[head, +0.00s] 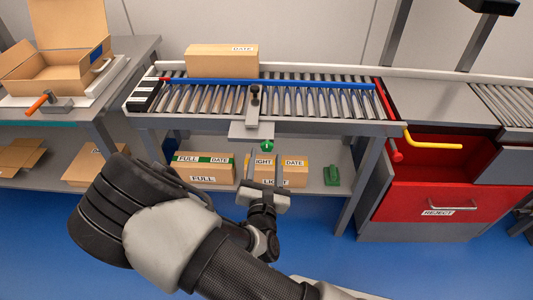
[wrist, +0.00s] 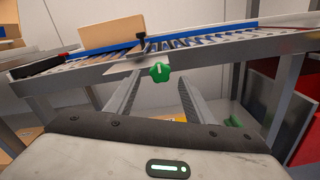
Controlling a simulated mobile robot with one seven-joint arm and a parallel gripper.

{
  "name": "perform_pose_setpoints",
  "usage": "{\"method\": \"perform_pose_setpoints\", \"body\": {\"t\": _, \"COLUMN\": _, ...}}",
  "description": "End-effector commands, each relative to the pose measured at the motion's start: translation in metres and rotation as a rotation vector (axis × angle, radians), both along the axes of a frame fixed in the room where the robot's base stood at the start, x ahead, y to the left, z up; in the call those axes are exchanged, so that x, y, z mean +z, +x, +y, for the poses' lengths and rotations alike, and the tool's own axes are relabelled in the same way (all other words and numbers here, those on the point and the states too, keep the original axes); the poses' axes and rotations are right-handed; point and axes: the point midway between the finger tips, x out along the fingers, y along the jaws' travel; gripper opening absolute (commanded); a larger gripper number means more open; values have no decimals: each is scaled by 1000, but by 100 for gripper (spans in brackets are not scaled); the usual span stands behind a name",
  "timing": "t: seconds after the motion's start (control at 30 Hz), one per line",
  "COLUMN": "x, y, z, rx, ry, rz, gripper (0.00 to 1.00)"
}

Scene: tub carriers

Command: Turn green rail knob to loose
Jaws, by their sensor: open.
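The green rail knob (head: 267,146) sits under the front edge of the roller conveyor, below a grey bracket (head: 252,130). In the wrist view the green knob (wrist: 160,72) has a lobed shape and faces me. My gripper (head: 266,156) is open, with its two fingers pointing up toward the knob. In the wrist view my gripper (wrist: 154,92) has one finger on each side of and below the knob, apart from it. The blue guide rail (head: 270,83) runs along the conveyor above the bracket. Any loose or tight marking on the knob is not readable.
A cardboard box (head: 222,57) stands on the conveyor (head: 190,100). Labelled boxes (head: 205,172) lie on the shelf below, beside a green object (head: 332,176). A yellow handle (head: 433,143) and a red reject drawer (head: 440,202) are at right. An open carton (head: 60,70) stands left.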

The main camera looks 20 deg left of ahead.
Motion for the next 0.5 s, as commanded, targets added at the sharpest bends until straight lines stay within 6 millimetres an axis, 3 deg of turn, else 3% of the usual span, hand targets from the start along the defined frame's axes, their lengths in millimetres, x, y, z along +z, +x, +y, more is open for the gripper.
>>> {"method": "perform_pose_setpoints", "body": {"t": 0.2, "x": -1, "y": 28, "z": 7, "rx": 0, "ry": 1, "rz": -1, "gripper": 48}}
{"method": "perform_pose_setpoints", "body": {"t": 0.5, "x": 0, "y": 36, "z": 8, "rx": 0, "ry": 0, "rz": -1, "gripper": 48}}
